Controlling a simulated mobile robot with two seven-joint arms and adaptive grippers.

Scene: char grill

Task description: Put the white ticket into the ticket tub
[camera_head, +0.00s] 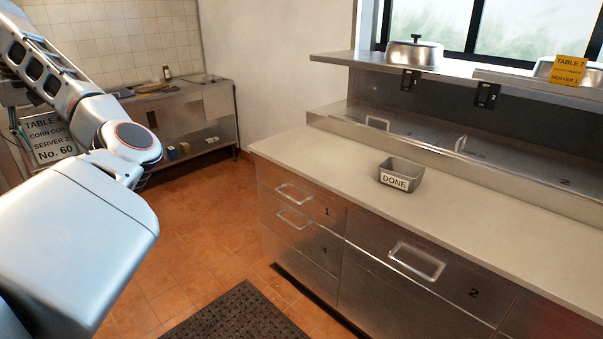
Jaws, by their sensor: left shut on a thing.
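The white ticket (42,128), printed with "CORN COB", "SERVER 2" and "No. 60", is upright at the left edge, partly covered by my left arm. My left gripper (14,97) is at the far left edge, mostly hidden, and is shut on the ticket. The ticket tub (402,175) is a small grey metal container with a "DONE" label on its front. It stands on the pale counter, far to the right of the gripper and apart from it. My right gripper is not in view.
The counter (480,215) is clear around the tub. A raised steel ledge runs behind it. The shelf above holds a domed lid (413,55) and a yellow ticket (570,70). Drawers with handles are below. A steel side table (190,120) stands at the back left.

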